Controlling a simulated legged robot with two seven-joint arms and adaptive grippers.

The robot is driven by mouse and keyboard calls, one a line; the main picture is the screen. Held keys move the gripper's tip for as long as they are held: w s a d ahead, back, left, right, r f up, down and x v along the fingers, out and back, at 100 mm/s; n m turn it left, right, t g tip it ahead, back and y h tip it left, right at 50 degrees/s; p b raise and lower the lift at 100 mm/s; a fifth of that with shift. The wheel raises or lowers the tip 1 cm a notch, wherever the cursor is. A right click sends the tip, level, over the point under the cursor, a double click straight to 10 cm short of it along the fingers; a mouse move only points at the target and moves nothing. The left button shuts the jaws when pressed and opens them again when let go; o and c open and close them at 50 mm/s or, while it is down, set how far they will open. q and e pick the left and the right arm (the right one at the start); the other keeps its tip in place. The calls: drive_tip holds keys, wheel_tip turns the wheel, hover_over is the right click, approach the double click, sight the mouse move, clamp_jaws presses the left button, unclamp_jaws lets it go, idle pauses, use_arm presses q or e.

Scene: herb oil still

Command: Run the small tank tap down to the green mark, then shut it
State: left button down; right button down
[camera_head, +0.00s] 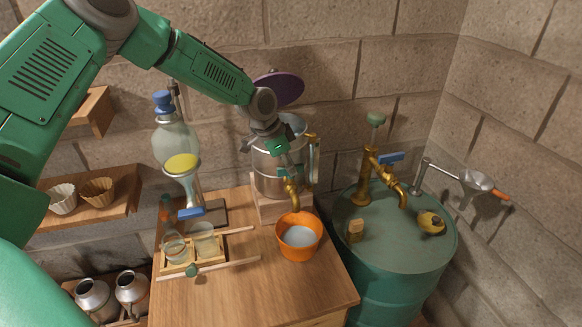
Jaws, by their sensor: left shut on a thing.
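The small steel tank (268,178) stands on a block at the back of the wooden table. Its brass tap (292,194) points down over an orange bowl (299,250) that has pale liquid in it. A sight tube (313,160) runs up the tank's right side; a green mark and the level are too small to make out. My left gripper (284,160) reaches in front of the tank and is shut at the top of the tap, hiding its handle. I cannot tell whether liquid is running from the spout. My right gripper is out of view.
A glass separating funnel (176,145) and a tray with glass jars (205,243) stand left of the bowl. A green drum (390,255) with a blue-handled brass tap (389,158) stands at right. The table's front right is clear.

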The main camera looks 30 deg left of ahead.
use_arm(q)
drive_tip(key=shift+a, duration=0.1)
drive_tip(key=c, duration=1.6)
unclamp_jaws()
